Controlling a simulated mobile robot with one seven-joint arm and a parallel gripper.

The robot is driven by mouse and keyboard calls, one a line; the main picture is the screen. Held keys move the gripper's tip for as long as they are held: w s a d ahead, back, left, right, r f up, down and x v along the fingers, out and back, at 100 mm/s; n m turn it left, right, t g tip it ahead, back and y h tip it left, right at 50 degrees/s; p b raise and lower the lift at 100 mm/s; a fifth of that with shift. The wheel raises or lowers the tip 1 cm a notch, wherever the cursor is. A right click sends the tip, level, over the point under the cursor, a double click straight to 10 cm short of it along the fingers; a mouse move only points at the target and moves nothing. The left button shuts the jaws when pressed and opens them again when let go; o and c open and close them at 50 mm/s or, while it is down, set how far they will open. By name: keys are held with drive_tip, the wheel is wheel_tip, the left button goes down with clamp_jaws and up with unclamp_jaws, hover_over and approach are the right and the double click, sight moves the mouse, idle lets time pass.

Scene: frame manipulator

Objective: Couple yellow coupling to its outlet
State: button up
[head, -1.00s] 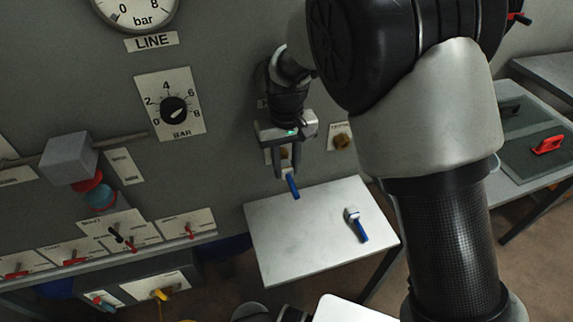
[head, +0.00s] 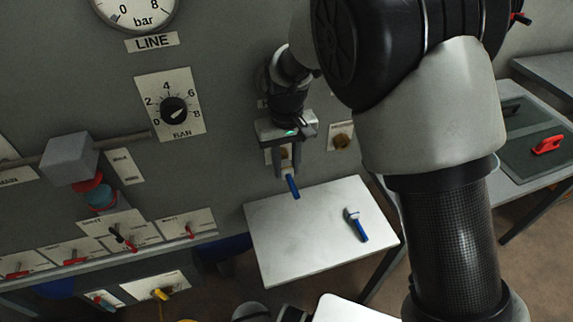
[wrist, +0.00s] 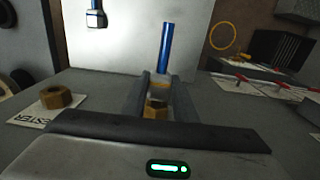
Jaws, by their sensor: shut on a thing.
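The yellow coupling (head: 160,294) appears to be the yellow piece on a small plate on the low panel at the bottom left of the head view. My gripper (head: 284,168) is at the grey wall panel, shut on a blue-handled piece (head: 292,186). The wrist view shows my fingers (wrist: 158,88) on both sides of this piece, its blue handle (wrist: 165,47) sticking out past the fingertips. A brass fitting (wrist: 156,109) is in line with it between the fingers. I cannot tell whether they touch.
Another brass hex fitting (head: 342,141) on a labelled plate is right of my gripper. A white table (head: 305,245) below bears a second blue-handled piece (head: 357,225). A pressure knob (head: 174,111) and several red levers are on the panel at left.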

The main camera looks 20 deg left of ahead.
drive_tip(key=shift+w+a+r, duration=0.1)
drive_tip(key=shift+w+a, duration=0.2)
drive_tip(key=shift+w, duration=0.1)
